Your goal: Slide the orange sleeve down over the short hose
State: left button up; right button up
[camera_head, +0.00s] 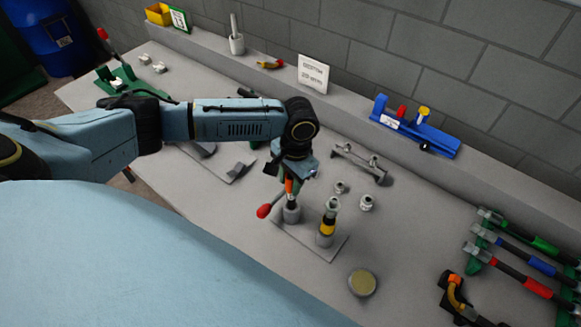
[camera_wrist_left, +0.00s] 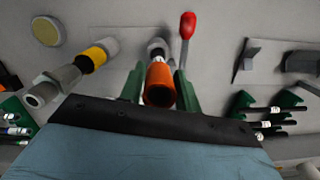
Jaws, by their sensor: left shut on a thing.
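My left gripper (camera_head: 288,178) points down over the small plate and is shut on the orange sleeve (camera_head: 289,186). In the left wrist view its green fingers (camera_wrist_left: 159,88) flank the sleeve (camera_wrist_left: 158,76), whose open end faces the camera. Below the sleeve, the short dark hose (camera_head: 291,201) stands upright in a grey holder (camera_head: 291,214). The sleeve appears in line with the hose; how far it is over the hose I cannot tell. My right gripper is not in view.
A red-ended lever (camera_head: 264,211) sits beside the holder. A taller fitting with a yellow band (camera_head: 328,224) stands close to the right on the same plate (camera_head: 318,245). A round disc (camera_head: 362,283) lies in front. Racked hoses (camera_head: 525,247) lie at the right.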

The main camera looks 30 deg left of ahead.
pick_arm(q)
jog(key=shift+f+b, duration=0.75)
jog(key=shift+f, duration=1.2)
jog(key=o, duration=1)
jog(key=shift+s, duration=0.1)
jog(key=shift+o, duration=0.2)
notch_tip(320, 180, up, 14)
jog(key=f, duration=0.1)
send_over(290, 190)
jog(key=w, duration=0.3)
jog(key=shift+a+r, duration=0.1)
jog(key=shift+r, duration=0.15)
jog(key=shift+s, duration=0.1)
